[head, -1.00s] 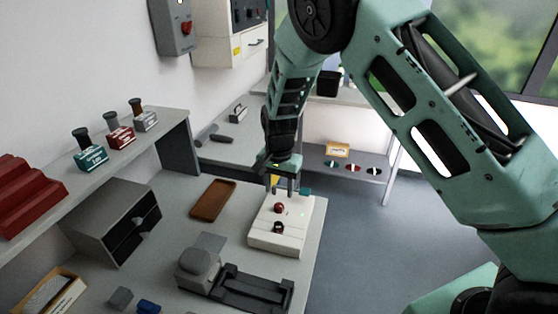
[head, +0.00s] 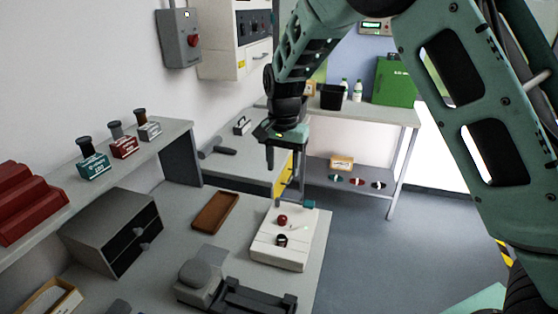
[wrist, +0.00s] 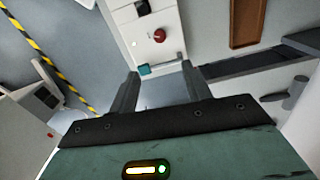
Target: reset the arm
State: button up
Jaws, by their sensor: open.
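My gripper (head: 285,158) is open and empty, raised in the air above the far end of the white box in the head view. In the wrist view my gripper (wrist: 160,90) shows two dark fingers spread apart with only grey floor between them. The white box (head: 265,249) sits on the grey bench with a red knob (head: 282,220) and a black knob (head: 281,240) on top. The white box (wrist: 125,38) also shows in the wrist view, beyond the fingers and apart from them.
A brown tray (head: 215,212), a grey drawer unit (head: 112,232) and a dark grey device (head: 250,298) stand on the bench. A shelf (head: 172,138) at left holds small stamp-like items. A far table (head: 400,116) bears a green box (head: 394,80). Floor at right is open.

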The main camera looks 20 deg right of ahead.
jog(key=shift+s, duration=0.1)
jog(key=s+a+r+n+y, duration=0.1)
jog(key=s+a+r+n, duration=0.2)
jog(key=s, duration=0.5)
jog(key=s+a+r+n, duration=0.1)
jog(key=s+a+n, duration=0.3)
jog(key=s, duration=0.3)
jog(key=s+n, duration=0.8)
jog(key=s, duration=1.1)
jog(key=shift+d+r+n, duration=0.15)
jog(key=shift+d+n, duration=0.1)
jog(key=shift+n, duration=0.15)
jog(key=shift+w, duration=0.1)
jog(key=shift+c, duration=0.3)
